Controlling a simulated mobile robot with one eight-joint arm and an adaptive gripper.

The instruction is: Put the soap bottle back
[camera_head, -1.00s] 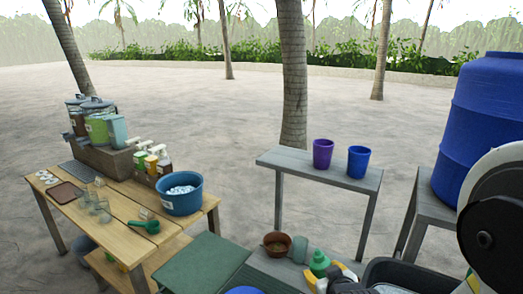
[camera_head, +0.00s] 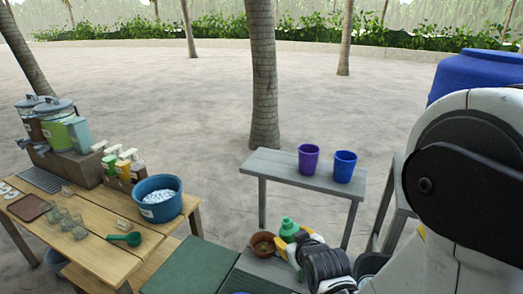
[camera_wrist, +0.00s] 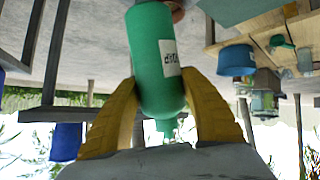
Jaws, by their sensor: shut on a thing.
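The soap bottle (camera_head: 288,228) is green with a lighter green top. It shows above my gripper (camera_head: 291,248) in the head view, near a brown bowl. In the wrist view the bottle (camera_wrist: 158,62) fills the middle, with part of a white label at its right side. The yellow fingers of my gripper (camera_wrist: 158,105) are on both sides of the bottle, shut on it. The wrist view is upside down, with the bottle's cap end toward the gripper's palm. My arm hides part of the lower right of the head view.
A brown bowl (camera_head: 263,244) sits beside the bottle. A grey bench (camera_head: 270,168) carries a purple cup (camera_head: 308,158) and a blue cup (camera_head: 344,166). A wooden table (camera_head: 95,246) at left holds a blue tub (camera_head: 157,210), pump bottles (camera_head: 123,165), glasses and drink dispensers. A blue barrel (camera_head: 470,78) stands at right.

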